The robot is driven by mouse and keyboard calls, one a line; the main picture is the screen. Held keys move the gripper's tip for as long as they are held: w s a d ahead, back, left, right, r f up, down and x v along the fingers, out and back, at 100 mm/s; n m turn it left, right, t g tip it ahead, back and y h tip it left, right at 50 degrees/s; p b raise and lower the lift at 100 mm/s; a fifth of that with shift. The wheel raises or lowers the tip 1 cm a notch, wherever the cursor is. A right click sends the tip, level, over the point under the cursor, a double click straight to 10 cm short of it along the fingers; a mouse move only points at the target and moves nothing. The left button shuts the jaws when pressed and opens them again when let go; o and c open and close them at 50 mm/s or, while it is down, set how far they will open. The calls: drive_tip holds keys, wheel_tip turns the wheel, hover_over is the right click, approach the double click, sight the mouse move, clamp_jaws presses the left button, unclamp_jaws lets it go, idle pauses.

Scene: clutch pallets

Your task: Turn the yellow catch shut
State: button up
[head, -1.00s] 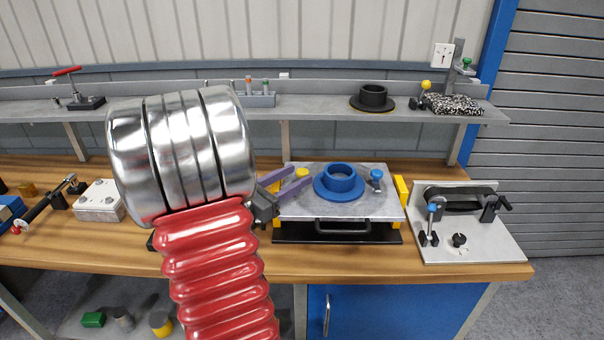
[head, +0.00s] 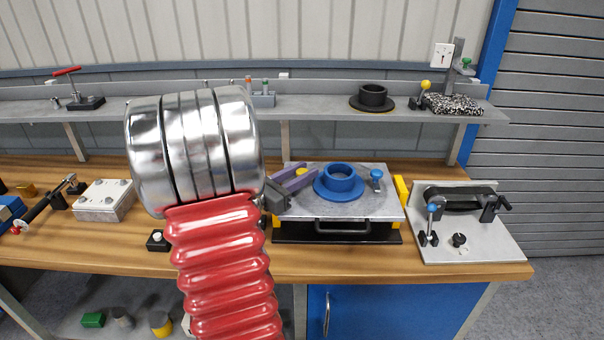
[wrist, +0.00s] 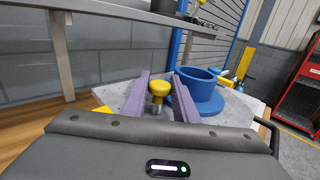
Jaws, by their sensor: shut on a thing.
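The yellow catch (head: 302,171) is a round knob on a short metal stem at the left rear of the grey pallet plate (head: 379,205). In the wrist view the catch (wrist: 159,88) stands upright between my two purple fingers. My gripper (head: 297,178) is shut on it, and the fingers partly hide it in the head view. Beside it on the plate sits a blue flanged ring (head: 340,184). A blue catch (head: 376,177) stands at the plate's right side.
Yellow blocks (head: 401,188) flank the plate, with a black handle (head: 342,224) in front. A fixture with a black belt loop (head: 470,249) stands to the right. The shelf (head: 330,113) runs behind, holding a black flanged part (head: 372,97). My red arm covers the bench's left middle.

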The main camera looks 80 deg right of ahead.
drive_tip(key=shift+c, duration=1.4)
drive_tip(key=shift+a, duration=0.2)
drive_tip(key=shift+c, duration=0.5)
drive_tip(key=shift+d, duration=0.1)
drive_tip(key=shift+d, duration=0.1)
drive_tip(key=shift+m+g+y, duration=0.3)
drive_tip(key=shift+m+g, duration=0.1)
drive_tip(key=shift+g, duration=0.1)
drive_tip(key=m+g+y, duration=0.3)
drive_tip(key=g+y, duration=0.1)
drive_tip(key=shift+d+m, duration=0.1)
drive_tip(key=shift+m, duration=0.3)
drive_tip(key=m+g+y, duration=0.1)
drive_tip(key=m+y, duration=0.2)
drive_tip(key=y, duration=0.1)
drive_tip(key=m+g+y, duration=0.2)
drive_tip(key=y, duration=0.2)
drive_tip(key=shift+m+y, duration=0.4)
drive_tip(key=shift+y, duration=0.3)
